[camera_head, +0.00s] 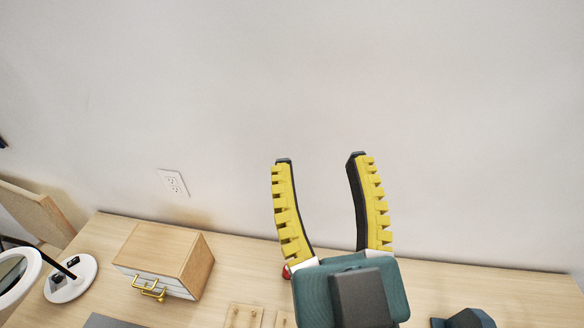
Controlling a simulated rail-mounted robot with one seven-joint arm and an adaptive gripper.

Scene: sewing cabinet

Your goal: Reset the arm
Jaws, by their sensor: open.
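My gripper (321,162) is in the camera_head view, right of the middle. Its two yellow and black fingers point up and stand wide apart, with only the white wall showing between them. It is open and empty. The gripper's teal body covers part of the table behind it.
A light wooden table (520,290) runs along the wall. A small wooden drawer box (165,255) with brass handles stands at its left. A white round-based stand (72,278) is left of it. A partly hidden red item (286,272) shows beside the gripper. A dark blue object (470,319) is at lower right.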

